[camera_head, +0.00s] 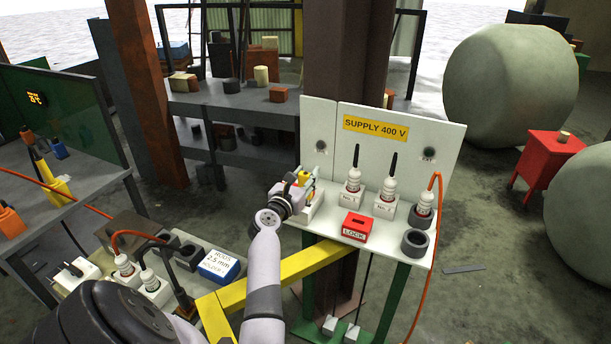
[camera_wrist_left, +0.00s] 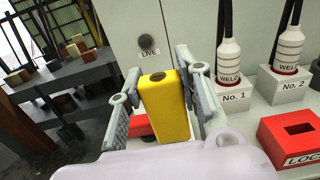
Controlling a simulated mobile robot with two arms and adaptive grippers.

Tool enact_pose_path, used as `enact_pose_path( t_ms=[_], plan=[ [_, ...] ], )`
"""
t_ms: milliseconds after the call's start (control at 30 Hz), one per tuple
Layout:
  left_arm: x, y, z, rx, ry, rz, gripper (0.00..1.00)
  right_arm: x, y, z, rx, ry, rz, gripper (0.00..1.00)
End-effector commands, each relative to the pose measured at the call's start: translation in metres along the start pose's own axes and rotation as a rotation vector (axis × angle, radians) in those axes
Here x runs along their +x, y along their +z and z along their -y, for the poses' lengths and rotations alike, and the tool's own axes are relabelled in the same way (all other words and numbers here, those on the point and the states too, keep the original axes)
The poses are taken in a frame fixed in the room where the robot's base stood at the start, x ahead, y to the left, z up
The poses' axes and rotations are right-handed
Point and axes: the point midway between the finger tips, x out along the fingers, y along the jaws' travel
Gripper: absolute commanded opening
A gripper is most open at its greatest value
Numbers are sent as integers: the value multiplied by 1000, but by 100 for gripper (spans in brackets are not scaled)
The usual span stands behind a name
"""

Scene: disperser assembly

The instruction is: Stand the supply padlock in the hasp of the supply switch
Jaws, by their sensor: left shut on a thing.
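My left gripper (camera_head: 303,180) is over the left end of the white shelf of the supply panel (camera_head: 451,138). In the left wrist view the gripper (camera_wrist_left: 165,100) is shut on a yellow block-shaped body, which I take for the supply padlock (camera_wrist_left: 165,108); it has a dark round spot on top and stands roughly upright between the fingers. A red part (camera_wrist_left: 138,127) shows low behind the left finger, partly hidden. The supply switch is probably the white box (camera_head: 314,212) under the gripper. Its hasp is hidden, so I cannot tell whether the padlock touches it. My right gripper is not in view.
Right of the gripper are a red LOCK block (camera_head: 357,229) with a slot, welding plugs No. 1 (camera_head: 353,184) and No. 2 (camera_head: 389,190), and a dark ring (camera_head: 415,242). A yellow beam (camera_head: 305,263) runs below the shelf. The panel wall stands close behind.

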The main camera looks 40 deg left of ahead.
Motion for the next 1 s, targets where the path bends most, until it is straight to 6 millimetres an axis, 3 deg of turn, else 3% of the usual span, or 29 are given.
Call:
enact_pose_path(
  t_ms=[1000],
  plan=[
    [0,-26,0,0,1,1,0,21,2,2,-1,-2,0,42]
  ],
)
